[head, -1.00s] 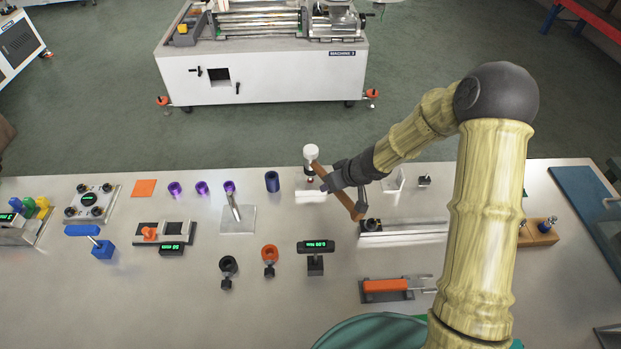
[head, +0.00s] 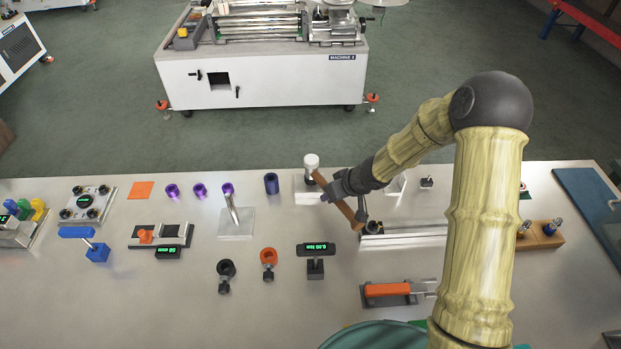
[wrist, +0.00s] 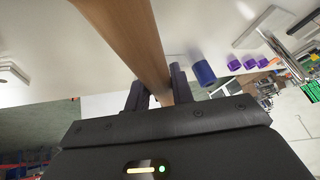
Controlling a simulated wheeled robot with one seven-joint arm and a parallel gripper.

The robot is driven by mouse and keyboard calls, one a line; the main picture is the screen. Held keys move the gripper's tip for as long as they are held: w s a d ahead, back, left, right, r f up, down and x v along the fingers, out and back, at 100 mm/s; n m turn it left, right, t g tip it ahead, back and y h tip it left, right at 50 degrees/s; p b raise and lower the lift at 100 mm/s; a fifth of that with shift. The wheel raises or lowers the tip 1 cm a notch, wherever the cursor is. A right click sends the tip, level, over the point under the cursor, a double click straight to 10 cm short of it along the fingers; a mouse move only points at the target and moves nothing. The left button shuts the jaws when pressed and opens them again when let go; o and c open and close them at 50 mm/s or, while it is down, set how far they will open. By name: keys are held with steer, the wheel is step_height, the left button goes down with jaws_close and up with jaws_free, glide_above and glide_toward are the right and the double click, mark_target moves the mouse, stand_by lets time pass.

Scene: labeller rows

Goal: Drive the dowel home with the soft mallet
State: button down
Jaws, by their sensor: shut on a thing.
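The soft mallet has a white head (head: 311,161) and a brown wooden handle (head: 349,213). My gripper (head: 334,190) is shut on the handle, between the head and its lower end. The handle slants down to the right in the head view. In the wrist view the handle (wrist: 128,35) passes between the two dark fingers of my gripper (wrist: 158,94). The mallet head is over or close beside a pale block (head: 303,188) on the bench. I cannot make out the dowel; the mallet and gripper cover part of that block. I cannot tell whether the head touches anything.
A blue cylinder (head: 271,183) stands left of the block, with several purple rings farther left. A metal rail fixture (head: 405,232) lies right of the handle's end. A small display (head: 316,250) and an orange-handled clamp (head: 388,290) stand nearer.

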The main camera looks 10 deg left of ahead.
steer(key=shift+w+a+r+p, duration=0.1)
steer(key=shift+r+p, duration=1.75)
steer(key=shift+r, duration=0.05)
step_height(320, 180, down, 5)
steer(key=b, duration=0.4)
steer(key=shift+r, duration=0.1)
steer(key=shift+r+p, duration=2.15)
steer(key=shift+p, duration=0.3)
stand_by(0.4)
step_height(320, 180, up, 6)
steer(key=p, duration=0.6)
stand_by(0.6)
